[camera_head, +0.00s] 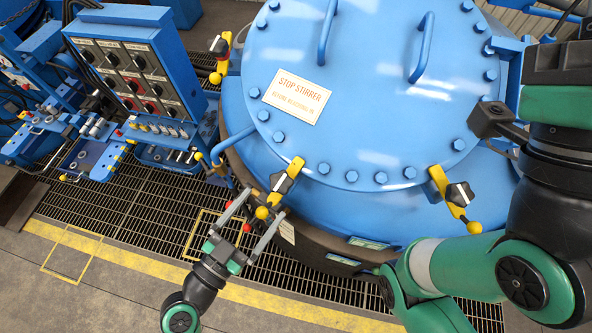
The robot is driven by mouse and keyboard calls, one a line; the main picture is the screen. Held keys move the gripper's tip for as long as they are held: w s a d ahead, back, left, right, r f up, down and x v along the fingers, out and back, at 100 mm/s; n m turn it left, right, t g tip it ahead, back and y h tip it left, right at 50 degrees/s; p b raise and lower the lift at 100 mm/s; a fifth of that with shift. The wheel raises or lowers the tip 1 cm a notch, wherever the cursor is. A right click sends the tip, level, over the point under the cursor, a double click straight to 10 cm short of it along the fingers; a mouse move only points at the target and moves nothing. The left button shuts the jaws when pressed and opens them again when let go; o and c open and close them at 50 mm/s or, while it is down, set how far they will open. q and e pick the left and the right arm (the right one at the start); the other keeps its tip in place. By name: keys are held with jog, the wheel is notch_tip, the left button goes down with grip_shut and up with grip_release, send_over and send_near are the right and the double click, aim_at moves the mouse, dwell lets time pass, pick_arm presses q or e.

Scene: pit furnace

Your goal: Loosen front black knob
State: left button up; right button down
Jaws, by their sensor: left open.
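The round blue furnace lid (385,110) carries several yellow clamps with black knobs. The near-left black knob (281,183) sits on a yellow clamp (295,167) at the lid's front edge. Another black knob (459,194) is on the front-right clamp, and a third black knob (219,46) is at the upper left. My left gripper (266,203) is open, its fingers pointing up at the near-left clamp. The clamp's yellow ball end shows between the fingertips. The fingers are just below the knob; I cannot tell whether they touch the clamp. My right gripper does not show.
A control panel (131,72) with several black and red knobs stands at the left. A blue tool rack (95,150) is below it. Floor grating (130,205) and a yellow stripe lie in front. My right arm fills the right side, close to the furnace.

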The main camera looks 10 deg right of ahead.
aim_at(290, 171)
pick_arm(q)
jog(key=p+x, duration=0.1)
jog(key=x, duration=1)
jog(key=shift+w+d, duration=0.2)
jog(key=c, duration=1.4)
